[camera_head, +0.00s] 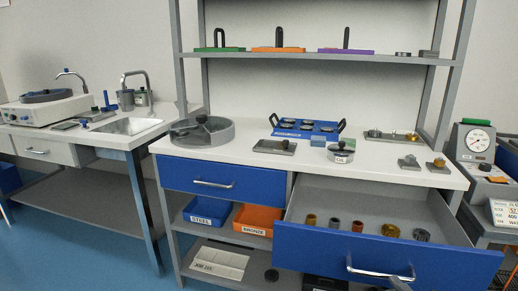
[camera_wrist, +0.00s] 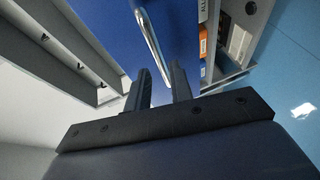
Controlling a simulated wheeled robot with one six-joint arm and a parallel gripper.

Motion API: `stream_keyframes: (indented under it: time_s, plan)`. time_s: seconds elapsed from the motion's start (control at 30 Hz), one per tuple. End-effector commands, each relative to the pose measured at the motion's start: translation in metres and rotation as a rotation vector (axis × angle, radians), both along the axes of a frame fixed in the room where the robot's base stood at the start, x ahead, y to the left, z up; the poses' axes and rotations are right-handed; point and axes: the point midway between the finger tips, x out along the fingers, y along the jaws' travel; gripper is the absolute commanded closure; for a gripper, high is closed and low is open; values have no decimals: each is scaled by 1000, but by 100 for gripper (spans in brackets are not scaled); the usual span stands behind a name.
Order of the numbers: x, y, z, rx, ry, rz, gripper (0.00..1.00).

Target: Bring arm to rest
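My gripper (camera_wrist: 160,84) shows in the wrist view with its two dark fingers apart and a gap between them. The metal handle (camera_wrist: 150,38) of the blue drawer front runs down toward this gap; whether it touches a finger I cannot tell.
The worktop (camera_head: 385,175) holds a blue tray (camera_head: 305,130), a round grey dish (camera_head: 202,132) and small samples. The left drawer (camera_head: 222,182) is shut. Blue (camera_head: 205,211) and orange (camera_head: 257,219) bins stand on the shelf below. A dial tester (camera_head: 474,143) stands at right. Blue floor is open at left.

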Motion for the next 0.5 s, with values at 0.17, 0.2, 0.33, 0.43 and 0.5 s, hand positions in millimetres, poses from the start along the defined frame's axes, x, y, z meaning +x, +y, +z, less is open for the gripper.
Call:
stream_keyframes:
  time_s: [0.17, 0.2, 0.33, 0.43, 0.5]
  plan:
    - [17, 3, -5, 1, 1, 4, 78]
    - [21, 3, -6, 1, 0, 5, 78]
    - [34, 5, -8, 2, 0, 4, 78]
    - [43, 6, -9, 2, -1, 3, 78]
    - [48, 6, -10, 2, 0, 3, 78]
